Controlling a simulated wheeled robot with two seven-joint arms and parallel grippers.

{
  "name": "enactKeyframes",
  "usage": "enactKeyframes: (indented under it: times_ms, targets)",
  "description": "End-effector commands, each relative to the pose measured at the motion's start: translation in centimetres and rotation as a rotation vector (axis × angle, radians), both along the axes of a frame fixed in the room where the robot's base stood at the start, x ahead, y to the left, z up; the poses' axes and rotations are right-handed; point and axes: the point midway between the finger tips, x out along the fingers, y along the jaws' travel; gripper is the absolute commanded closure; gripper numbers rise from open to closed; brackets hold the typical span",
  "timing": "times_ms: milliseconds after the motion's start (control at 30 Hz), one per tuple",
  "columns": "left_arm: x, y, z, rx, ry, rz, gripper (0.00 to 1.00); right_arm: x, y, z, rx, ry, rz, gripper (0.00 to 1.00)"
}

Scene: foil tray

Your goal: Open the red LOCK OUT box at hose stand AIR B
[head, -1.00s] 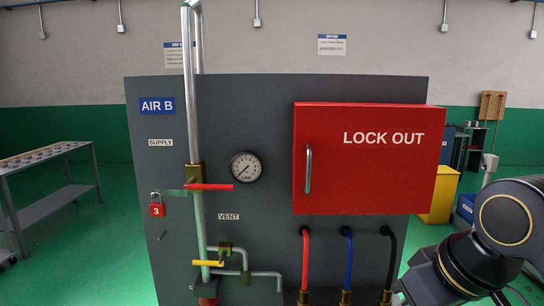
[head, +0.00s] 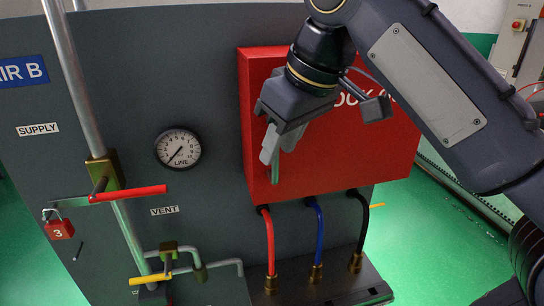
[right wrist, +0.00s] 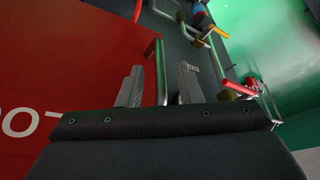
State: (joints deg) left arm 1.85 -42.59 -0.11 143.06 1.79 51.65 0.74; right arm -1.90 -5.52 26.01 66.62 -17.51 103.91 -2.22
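The red LOCK OUT box (head: 360,150) is mounted on the grey panel in the head view, and its front looks shut. It also fills the left of the right wrist view (right wrist: 60,65). Its upright metal handle (head: 275,170) shows below my right gripper (head: 275,143). In the right wrist view, the handle (right wrist: 160,75) stands between the two fingers of my right gripper (right wrist: 159,78). The fingers are open, with a gap visible on either side of the handle. My right arm and gripper hide part of the door and its lettering. My left gripper is in neither view.
The AIR B panel (head: 110,110) carries a gauge (head: 178,148), a red valve lever (head: 130,193), a padlock (head: 59,229) and a yellow lever (head: 150,279). Red (head: 269,240), blue (head: 318,230) and black (head: 363,230) hoses hang below the box. Green floor is clear at right.

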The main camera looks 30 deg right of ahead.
Motion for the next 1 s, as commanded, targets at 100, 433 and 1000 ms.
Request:
enactKeyframes:
  times_ms: [100,433,1000]
  targets:
    - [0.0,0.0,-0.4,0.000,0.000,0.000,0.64,0.6,0.2,-1.7,0.000,0.002,-0.001,0.68]
    - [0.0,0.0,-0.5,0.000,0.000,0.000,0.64,1.1,0.4,-2.9,0.001,-0.002,-0.001,0.68]
    - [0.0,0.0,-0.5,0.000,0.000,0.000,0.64,1.1,0.4,-2.9,0.002,0.000,-0.001,1.00]
